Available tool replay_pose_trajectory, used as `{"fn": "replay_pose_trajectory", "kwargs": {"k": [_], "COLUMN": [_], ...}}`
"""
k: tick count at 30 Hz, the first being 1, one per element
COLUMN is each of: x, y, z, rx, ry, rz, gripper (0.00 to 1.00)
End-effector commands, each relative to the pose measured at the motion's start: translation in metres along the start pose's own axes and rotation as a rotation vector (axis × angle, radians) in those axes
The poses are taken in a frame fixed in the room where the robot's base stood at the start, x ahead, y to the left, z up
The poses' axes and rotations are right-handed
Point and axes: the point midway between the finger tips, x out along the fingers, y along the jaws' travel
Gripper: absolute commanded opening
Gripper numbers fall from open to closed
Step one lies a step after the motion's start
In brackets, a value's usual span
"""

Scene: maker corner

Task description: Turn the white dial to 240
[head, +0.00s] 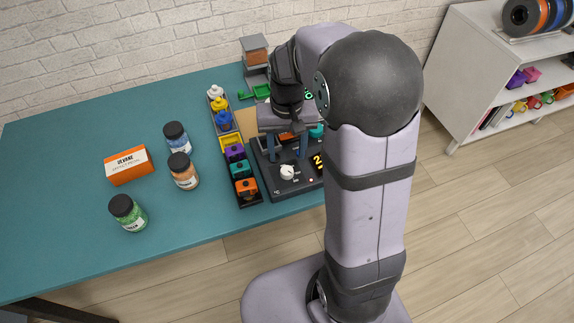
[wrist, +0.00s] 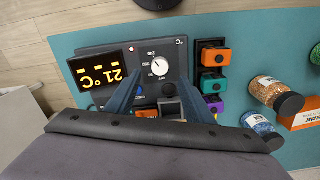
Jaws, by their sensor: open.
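The white dial (head: 287,172) sits on the top panel of a dark control box (head: 272,186) near the table's front edge. In the wrist view the dial (wrist: 160,67) has a dark pointer mark and small scale marks around it, too small to read surely. The box's lit yellow display (wrist: 98,76) appears upside down in the wrist view and reads 21 °C. My gripper (head: 288,158) is open and empty, its two fingers pointing down above the box, behind the dial. In the wrist view the gripper's fingers (wrist: 160,78) stand apart on either side below the dial.
A dark rack (head: 249,199) of colored pots stands just left of the box. Jars (head: 185,172) and an orange carton (head: 129,165) stand further left on the teal table (head: 60,200). A small stacked stand (head: 255,55) is at the back. My arm hides the box's right side.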

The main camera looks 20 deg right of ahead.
Motion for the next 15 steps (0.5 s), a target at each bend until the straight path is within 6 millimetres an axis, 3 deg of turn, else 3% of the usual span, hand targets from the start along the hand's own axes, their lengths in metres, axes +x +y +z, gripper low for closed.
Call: {"fn": "replay_pose_trajectory", "kwargs": {"k": [7, 15], "x": [0.013, 0.047], "y": [0.000, 0.000], "z": [0.001, 0.001], "rx": [0.002, 0.003], "ry": [-0.003, -0.003], "rz": [0.000, 0.000], "gripper": [0.48, 0.48]}}
